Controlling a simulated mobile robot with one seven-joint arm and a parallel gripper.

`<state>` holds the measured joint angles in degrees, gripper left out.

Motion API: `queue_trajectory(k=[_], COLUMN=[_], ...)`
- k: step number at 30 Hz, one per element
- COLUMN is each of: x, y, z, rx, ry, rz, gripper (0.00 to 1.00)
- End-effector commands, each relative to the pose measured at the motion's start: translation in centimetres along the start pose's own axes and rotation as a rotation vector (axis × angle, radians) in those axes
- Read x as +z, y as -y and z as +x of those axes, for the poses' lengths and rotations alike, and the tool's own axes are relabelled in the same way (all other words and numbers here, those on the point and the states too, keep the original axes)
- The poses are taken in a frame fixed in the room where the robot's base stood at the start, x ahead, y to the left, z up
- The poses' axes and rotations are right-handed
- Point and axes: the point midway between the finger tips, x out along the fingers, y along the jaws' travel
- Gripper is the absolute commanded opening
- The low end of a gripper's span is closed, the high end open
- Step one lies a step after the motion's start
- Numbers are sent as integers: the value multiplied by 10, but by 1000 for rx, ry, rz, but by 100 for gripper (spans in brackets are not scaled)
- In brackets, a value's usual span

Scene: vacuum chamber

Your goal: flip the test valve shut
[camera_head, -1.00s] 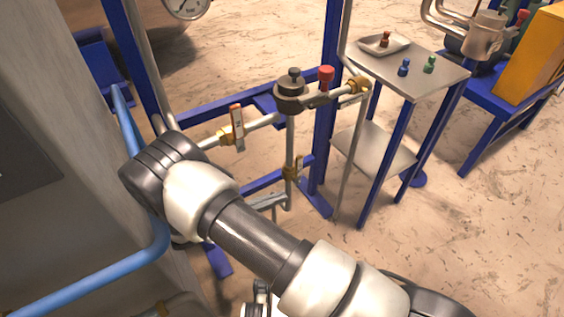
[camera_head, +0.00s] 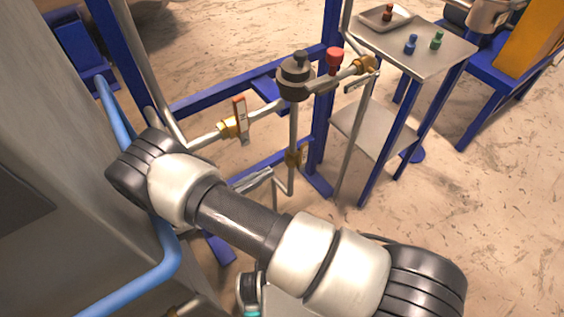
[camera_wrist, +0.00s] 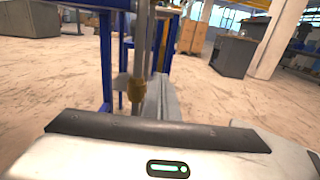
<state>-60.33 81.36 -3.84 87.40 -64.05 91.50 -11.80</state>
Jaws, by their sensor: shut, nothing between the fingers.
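I cannot tell for certain which valve is the test valve. A brass valve (camera_head: 294,157) sits low on the vertical pipe under the dark round-topped fitting; its brass body also shows in the wrist view (camera_wrist: 137,90). A second brass valve (camera_head: 228,127) with an upright orange-and-white handle (camera_head: 240,119) is on the left pipe run. A third brass valve (camera_head: 364,65) is at the right end. My gripper (camera_wrist: 160,88) is shut and empty, close beside the vertical pipe in the wrist view. Whether it touches the low valve's handle is unclear.
The dark fitting (camera_head: 295,77) and a red knob (camera_head: 334,60) stand above the low valve. Blue frame posts (camera_head: 326,120) stand close behind. A small table (camera_head: 425,55) with a tray and coloured pieces is at right. A blue pipe (camera_head: 150,275) runs at left.

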Motion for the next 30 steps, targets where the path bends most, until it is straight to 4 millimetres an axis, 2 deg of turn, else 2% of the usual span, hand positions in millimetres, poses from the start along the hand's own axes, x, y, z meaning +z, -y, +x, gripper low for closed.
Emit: queue_trajectory(k=[15, 21, 30], x=[0, 0, 0], y=[1, 0, 0], z=[83, 96, 97], rx=[-4, -2, -1], ry=[0, 0, 0], rz=[1, 1, 1], gripper=[0, 0, 0])
